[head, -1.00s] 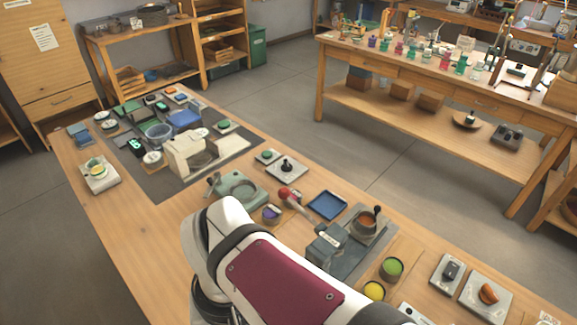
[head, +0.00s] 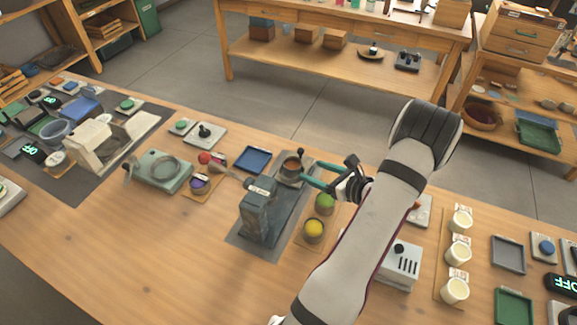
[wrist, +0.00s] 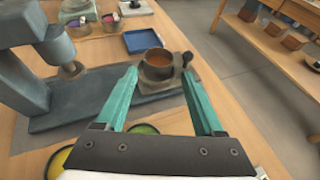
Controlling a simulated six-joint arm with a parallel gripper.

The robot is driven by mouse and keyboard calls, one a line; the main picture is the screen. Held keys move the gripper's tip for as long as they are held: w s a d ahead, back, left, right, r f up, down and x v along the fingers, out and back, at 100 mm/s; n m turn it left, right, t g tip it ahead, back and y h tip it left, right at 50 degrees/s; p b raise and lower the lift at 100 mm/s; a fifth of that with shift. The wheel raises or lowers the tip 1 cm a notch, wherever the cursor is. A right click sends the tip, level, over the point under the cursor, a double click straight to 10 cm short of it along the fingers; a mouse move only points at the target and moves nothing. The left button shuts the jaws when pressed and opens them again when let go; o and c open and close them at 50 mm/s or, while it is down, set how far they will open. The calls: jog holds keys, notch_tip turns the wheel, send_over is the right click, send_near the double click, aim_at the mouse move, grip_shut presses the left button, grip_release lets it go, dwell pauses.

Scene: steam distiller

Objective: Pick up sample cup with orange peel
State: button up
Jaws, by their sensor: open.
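A dark cup with orange contents (head: 290,168) stands upright on a small grey square base at the far end of a grey slab. It also shows in the wrist view (wrist: 157,66), with a dark knobbed piece (wrist: 187,60) close to its right. I take its contents to be the orange peel. My gripper (head: 308,177) is open, its teal fingers reaching from the right toward the cup. In the wrist view the fingertips (wrist: 159,78) frame the cup left and right. I cannot tell whether they touch it.
A grey-blue press (head: 258,210) stands on the slab left of the cup. Cups with green (head: 325,202) and yellow (head: 313,229) contents are nearer. A blue tray (head: 252,159) lies beyond. White cups (head: 458,252) stand at the right. The front left tabletop is clear.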

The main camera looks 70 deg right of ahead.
aim_at(287, 161)
jog(key=x, duration=1.3)
jog(key=shift+w+d+f, duration=0.1)
jog(key=shift+w+f, duration=0.15)
jog(key=shift+f, duration=0.05)
grip_shut()
jog(key=shift+r, duration=0.1)
